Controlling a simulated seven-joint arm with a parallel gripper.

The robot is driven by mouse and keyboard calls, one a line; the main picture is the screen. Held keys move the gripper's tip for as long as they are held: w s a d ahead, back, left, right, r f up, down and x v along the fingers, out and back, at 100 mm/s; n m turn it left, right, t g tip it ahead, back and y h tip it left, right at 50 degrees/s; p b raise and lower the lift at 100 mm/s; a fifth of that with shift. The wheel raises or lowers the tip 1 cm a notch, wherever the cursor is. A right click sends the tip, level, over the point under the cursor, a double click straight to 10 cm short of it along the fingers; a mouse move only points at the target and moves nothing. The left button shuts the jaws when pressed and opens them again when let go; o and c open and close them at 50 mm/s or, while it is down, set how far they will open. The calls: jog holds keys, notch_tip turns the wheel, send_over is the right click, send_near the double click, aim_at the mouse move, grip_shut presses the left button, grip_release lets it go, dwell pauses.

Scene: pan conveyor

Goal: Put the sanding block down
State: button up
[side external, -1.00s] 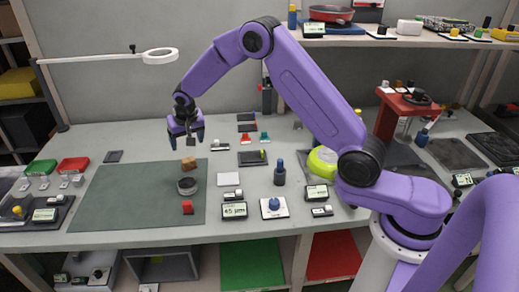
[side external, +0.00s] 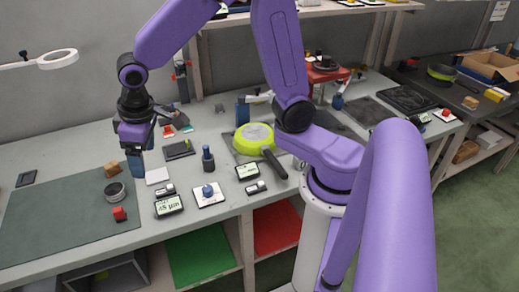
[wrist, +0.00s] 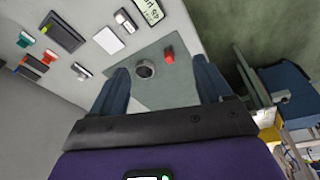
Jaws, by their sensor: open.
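A small brown block (side external: 111,169), which I take to be the sanding block, sits on the grey-green mat (side external: 50,222), just behind a round dark tin (side external: 114,193). My gripper (side external: 136,172) points down to the right of the block in the side view, apart from it in the picture. In the wrist view my gripper (wrist: 163,88) has its two blue fingers wide apart with nothing held between them. The tin (wrist: 145,68) shows beyond the fingers there. The block cannot be made out in the wrist view.
A red block (side external: 119,214) lies on the mat in front of the tin. A white card (side external: 157,175), a display (side external: 168,206) and a dark bottle-like piece (side external: 208,159) stand to the right. The mat's left part is clear.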

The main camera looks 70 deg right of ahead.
jog(key=s+d+n+g, duration=0.1)
jog(key=s+d+n, duration=0.3)
jog(key=s, duration=0.8)
jog(key=s+d+r+n+g, duration=0.1)
jog(key=s+d+n, duration=0.2)
jog(key=s, duration=0.8)
jog(key=shift+s+d+n, duration=0.35)
jog(key=shift+d+n, duration=0.05)
jog(key=shift+d, duration=0.35)
